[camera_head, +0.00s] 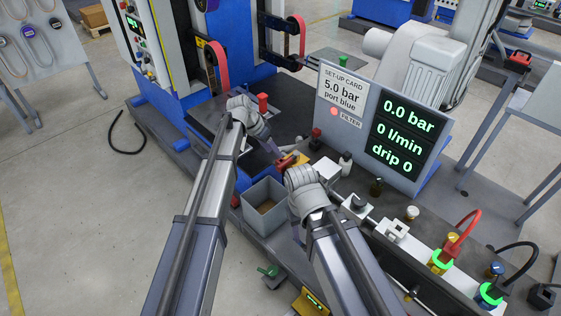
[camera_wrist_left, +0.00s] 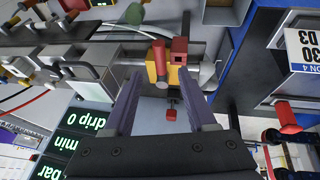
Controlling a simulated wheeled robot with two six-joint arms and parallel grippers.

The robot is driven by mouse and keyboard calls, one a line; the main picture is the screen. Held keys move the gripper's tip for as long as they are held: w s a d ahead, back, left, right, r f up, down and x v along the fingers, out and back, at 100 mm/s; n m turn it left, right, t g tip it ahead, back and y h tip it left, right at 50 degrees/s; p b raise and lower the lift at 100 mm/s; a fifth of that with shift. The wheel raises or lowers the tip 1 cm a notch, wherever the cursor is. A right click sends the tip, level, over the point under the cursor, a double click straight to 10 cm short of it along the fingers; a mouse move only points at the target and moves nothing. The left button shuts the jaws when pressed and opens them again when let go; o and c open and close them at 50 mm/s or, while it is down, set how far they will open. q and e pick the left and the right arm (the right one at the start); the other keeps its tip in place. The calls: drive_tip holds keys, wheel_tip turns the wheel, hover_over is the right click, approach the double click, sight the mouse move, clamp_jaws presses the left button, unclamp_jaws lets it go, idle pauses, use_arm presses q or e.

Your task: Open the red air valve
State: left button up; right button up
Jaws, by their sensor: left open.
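A red and yellow fitting, which looks like the red air valve (camera_head: 283,164), sits on the bench near the middle of the head view. In the left wrist view its red block (camera_wrist_left: 180,52) stands beside a yellow part (camera_wrist_left: 157,62), just beyond my fingertips. My left gripper (camera_head: 271,147) is open beside it; its fingers (camera_wrist_left: 161,82) point at the fitting with a gap between them. Contact cannot be told. My right gripper (camera_head: 304,188) is over the bench edge, its fingers hidden behind its wrist.
A grey bin (camera_head: 264,207) stands between my arms. The display panel (camera_head: 402,135) reads 0.0 bar, 0 l/min, drip 0, beside a set-up card (camera_head: 343,92) reading 5.0 bar, port blue. A red-topped knob (camera_head: 316,133) and small bottle (camera_head: 345,163) stand near the valve.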

sight(282, 163)
use_arm(q)
drive_tip(key=b+x, duration=0.6)
drive_tip(key=x, duration=0.1)
drive_tip(key=shift+d+f+b, duration=0.2)
drive_tip(key=shift+f+b, duration=0.15)
drive_tip(key=shift+r, duration=0.1)
clamp_jaws()
idle(1.1)
